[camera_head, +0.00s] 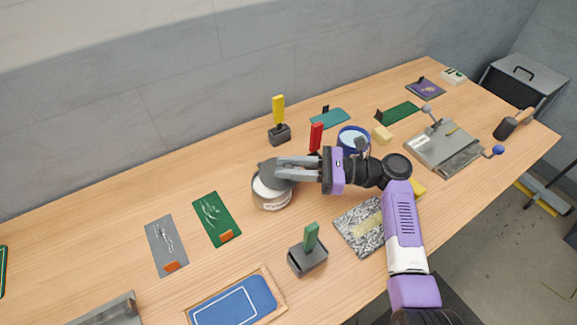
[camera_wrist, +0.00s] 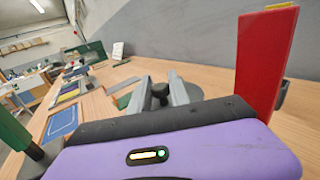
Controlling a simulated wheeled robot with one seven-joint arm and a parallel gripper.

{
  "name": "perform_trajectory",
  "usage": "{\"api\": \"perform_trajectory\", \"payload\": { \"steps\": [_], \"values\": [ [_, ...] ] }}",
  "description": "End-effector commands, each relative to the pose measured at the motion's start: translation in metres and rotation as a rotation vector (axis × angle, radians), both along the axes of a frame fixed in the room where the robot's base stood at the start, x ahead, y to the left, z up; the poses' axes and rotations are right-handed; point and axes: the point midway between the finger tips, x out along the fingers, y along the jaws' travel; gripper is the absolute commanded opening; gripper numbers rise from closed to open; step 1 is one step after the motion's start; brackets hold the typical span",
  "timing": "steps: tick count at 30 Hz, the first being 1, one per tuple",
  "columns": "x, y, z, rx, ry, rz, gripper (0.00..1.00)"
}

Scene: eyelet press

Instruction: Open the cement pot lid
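The cement pot (camera_head: 272,203) is a round, pale grey tub near the middle of the table. Its dark grey lid (camera_head: 266,170) is tilted up at the back, and a white inner surface shows below it. My gripper (camera_head: 279,168) reaches in from the right at the lid and partly covers it. In the wrist view the two grey fingers (camera_wrist: 162,88) stand either side of the lid's black knob (camera_wrist: 160,93) and appear closed on it. The grey lid disc (camera_wrist: 193,92) shows behind them. The exact finger contact is hard to see.
A red-handled tool (camera_head: 316,136) stands close behind my gripper, and a yellow-handled one (camera_head: 279,118) behind that. A green-handled block (camera_head: 308,256) stands in front. A blue-rimmed round tub (camera_head: 353,137) is beyond my wrist. Green (camera_head: 217,219) and grey (camera_head: 166,245) cards lie left of the pot.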

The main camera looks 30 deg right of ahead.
Motion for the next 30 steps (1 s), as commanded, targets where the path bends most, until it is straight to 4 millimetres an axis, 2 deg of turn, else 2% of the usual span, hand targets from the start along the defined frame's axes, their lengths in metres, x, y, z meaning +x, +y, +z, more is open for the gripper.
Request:
{"api": "perform_trajectory", "payload": {
  "steps": [1,3,14,24,30],
  "values": [
    [0.0,-0.001,-0.001,0.0,0.001,-0.002,0.32],
    [0.0,0.0,-0.001,0.0,0.001,-0.002,0.43],
    [-0.002,-0.003,-0.001,0.0,0.0,-0.002,0.43],
    [-0.031,-0.045,-0.002,0.0,0.0,-0.005,0.43],
    [-0.043,-0.061,-0.001,-0.001,0.001,-0.002,0.43]
  ]
}}
